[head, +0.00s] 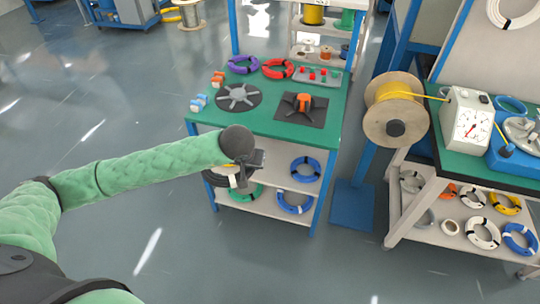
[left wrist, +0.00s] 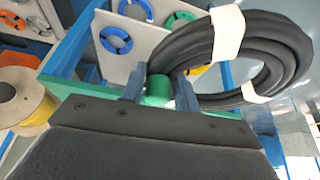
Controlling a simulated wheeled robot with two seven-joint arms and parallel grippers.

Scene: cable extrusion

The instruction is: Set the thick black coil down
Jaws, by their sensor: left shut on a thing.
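The thick black coil (left wrist: 262,50) has white ties and hangs at a tilt from my left gripper (left wrist: 160,92) in the left wrist view. My left gripper is shut on the near side of its ring. In the head view my left gripper (head: 244,174) is at the front left of the green-topped bench, lower than the top. The coil (head: 214,179) shows there only in part, behind my wrist and in front of the shelves. I cannot tell whether it touches a shelf. My right gripper is not in view.
The green bench top (head: 270,124) carries a purple coil (head: 243,64), a red coil (head: 278,68), a grey spider-like fixture (head: 238,97) and a black plate with an orange part (head: 304,101). Blue coils (head: 295,203) and a green coil lie on the shelves below. A cable spool (head: 396,110) stands right.

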